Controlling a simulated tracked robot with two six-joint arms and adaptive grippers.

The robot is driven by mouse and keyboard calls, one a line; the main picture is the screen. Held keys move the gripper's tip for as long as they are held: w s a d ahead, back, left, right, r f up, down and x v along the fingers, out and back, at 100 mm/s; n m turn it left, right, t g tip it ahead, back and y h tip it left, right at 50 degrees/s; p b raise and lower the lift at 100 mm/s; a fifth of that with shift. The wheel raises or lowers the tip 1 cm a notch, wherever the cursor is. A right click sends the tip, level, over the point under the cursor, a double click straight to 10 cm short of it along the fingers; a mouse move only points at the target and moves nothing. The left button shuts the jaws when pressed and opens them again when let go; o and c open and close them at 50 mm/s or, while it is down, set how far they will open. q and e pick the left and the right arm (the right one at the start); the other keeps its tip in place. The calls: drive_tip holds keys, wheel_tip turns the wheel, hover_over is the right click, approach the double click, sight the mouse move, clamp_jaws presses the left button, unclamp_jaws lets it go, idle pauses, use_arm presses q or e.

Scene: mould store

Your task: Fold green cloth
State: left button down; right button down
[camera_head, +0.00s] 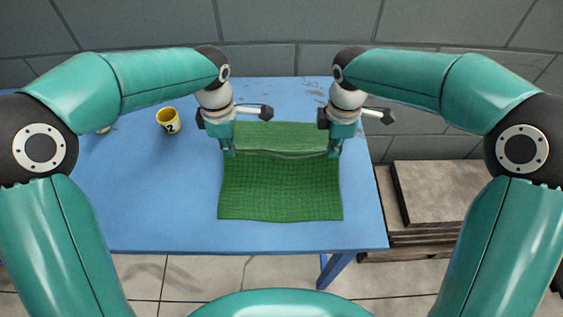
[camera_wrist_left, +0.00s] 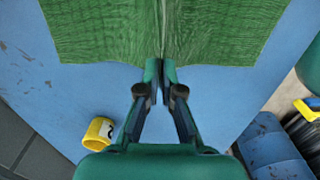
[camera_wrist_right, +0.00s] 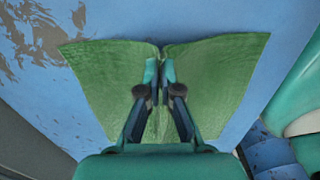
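The green cloth (camera_head: 281,190) lies on the blue table (camera_head: 150,215), with a raised ridge running across it between my two grippers. My left gripper (camera_head: 229,153) is at the cloth's left edge. In the left wrist view its fingers (camera_wrist_left: 160,68) are closed together on the edge, with a crease of cloth (camera_wrist_left: 215,30) running away from them. My right gripper (camera_head: 334,151) is at the right edge. In the right wrist view its fingers (camera_wrist_right: 160,68) are closed on the pinched cloth (camera_wrist_right: 215,75). Cloth parts behind the grippers are hidden.
A yellow cup (camera_head: 168,121) marked 2 stands left of the cloth; it also shows in the left wrist view (camera_wrist_left: 100,132). Stacked slabs (camera_head: 440,192) stand right of the table. The table's front left is clear.

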wheel_tip(320, 180, up, 17)
drive_tip(key=p, duration=1.6)
drive_tip(key=shift+a+f, duration=0.1)
drive_tip(key=shift+f, duration=0.05)
